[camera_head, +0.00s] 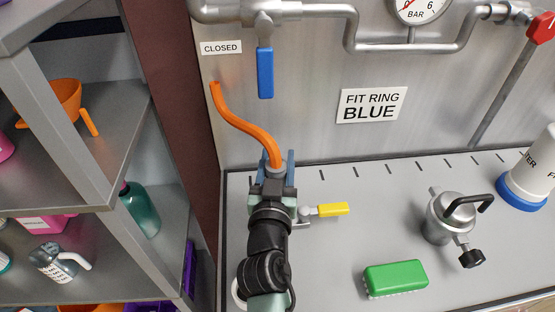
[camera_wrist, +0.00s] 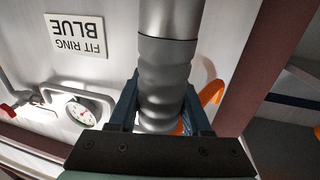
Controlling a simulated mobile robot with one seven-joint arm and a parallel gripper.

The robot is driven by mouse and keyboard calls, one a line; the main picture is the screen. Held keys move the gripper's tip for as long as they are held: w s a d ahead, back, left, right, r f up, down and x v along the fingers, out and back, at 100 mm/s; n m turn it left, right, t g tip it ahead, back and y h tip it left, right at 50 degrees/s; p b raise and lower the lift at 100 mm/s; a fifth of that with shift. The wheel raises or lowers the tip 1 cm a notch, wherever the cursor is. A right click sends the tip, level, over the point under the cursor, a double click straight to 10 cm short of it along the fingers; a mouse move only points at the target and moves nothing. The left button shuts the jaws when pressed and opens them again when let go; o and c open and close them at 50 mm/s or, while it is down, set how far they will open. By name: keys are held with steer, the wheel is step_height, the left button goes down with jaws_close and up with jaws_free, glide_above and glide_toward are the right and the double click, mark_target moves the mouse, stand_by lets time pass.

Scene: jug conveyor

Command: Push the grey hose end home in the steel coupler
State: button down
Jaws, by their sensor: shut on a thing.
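My gripper (camera_head: 273,165) is shut on the grey hose end (camera_wrist: 163,82), a ribbed sleeve, with one blue finger on each side in the wrist view (camera_wrist: 162,105). The orange hose (camera_head: 238,121) rises from the gripper and bends up to the left; a piece of it shows behind the fingers in the wrist view (camera_wrist: 211,93). A smooth steel tube (camera_wrist: 170,18), which looks like the coupler, is in line with the hose end. A thin dark line marks where they meet; I cannot tell how deep the end sits. In the head view my arm hides this joint.
A yellow lever (camera_head: 333,209) sticks out right of my wrist. A blue lever (camera_head: 265,73) hangs under the wall pipe beside a CLOSED label (camera_head: 221,48). Shelves (camera_head: 95,180) stand close on the left.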

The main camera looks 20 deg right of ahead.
steer(key=shift+f+b, duration=1.85)
steer(key=shift+f, duration=0.15)
steer(key=shift+f+b, duration=2.35)
steer(key=shift+b, duration=0.7)
steer(key=shift+c, duration=1.4)
jaws_free()
step_height(320, 180, up, 10)
steer(key=shift+r+p, duration=0.1)
steer(key=shift+p, duration=0.9)
